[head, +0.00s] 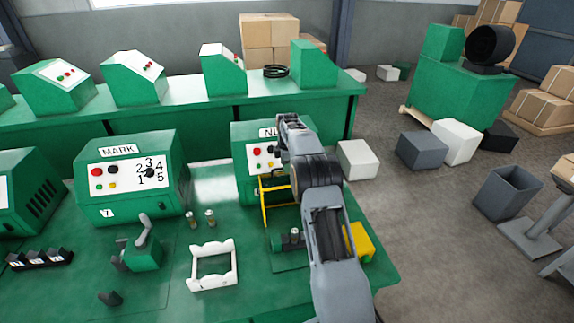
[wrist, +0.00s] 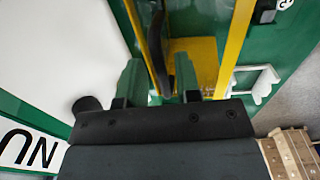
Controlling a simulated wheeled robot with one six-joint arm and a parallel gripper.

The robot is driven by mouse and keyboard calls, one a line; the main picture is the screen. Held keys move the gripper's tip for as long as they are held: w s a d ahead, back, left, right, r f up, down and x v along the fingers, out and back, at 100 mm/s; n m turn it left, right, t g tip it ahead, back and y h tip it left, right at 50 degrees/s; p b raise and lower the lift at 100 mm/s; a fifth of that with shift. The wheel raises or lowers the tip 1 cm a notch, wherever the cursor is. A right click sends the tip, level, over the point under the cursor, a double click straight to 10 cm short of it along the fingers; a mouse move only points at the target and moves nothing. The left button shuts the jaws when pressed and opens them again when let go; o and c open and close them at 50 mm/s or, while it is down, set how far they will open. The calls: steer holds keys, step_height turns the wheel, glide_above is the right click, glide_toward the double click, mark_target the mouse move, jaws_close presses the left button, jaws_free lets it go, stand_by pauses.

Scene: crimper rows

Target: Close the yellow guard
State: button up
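The yellow guard (head: 264,203) is a thin-barred frame at the front of the green machine (head: 240,157) whose label starts with "N". My arm covers its right part, so I cannot tell its full angle. In the wrist view a yellow bar of the guard (wrist: 236,45) runs past the fingers, with another to the left. My gripper (wrist: 158,80) has two green fingers standing apart. A dark curved bar (wrist: 157,50) shows between them and beyond; I cannot tell whether they touch it. In the head view the fingertips are hidden behind my arm.
A white cradle (head: 212,265) stands on the green bench, with two small metal pieces behind it. A lever tool (head: 145,247) and the MARK machine (head: 130,178) are to the left. A yellow block (head: 358,241) lies right of my arm. Open floor lies beyond the bench's right edge.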

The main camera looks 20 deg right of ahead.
jaws_close()
stand_by(0.3)
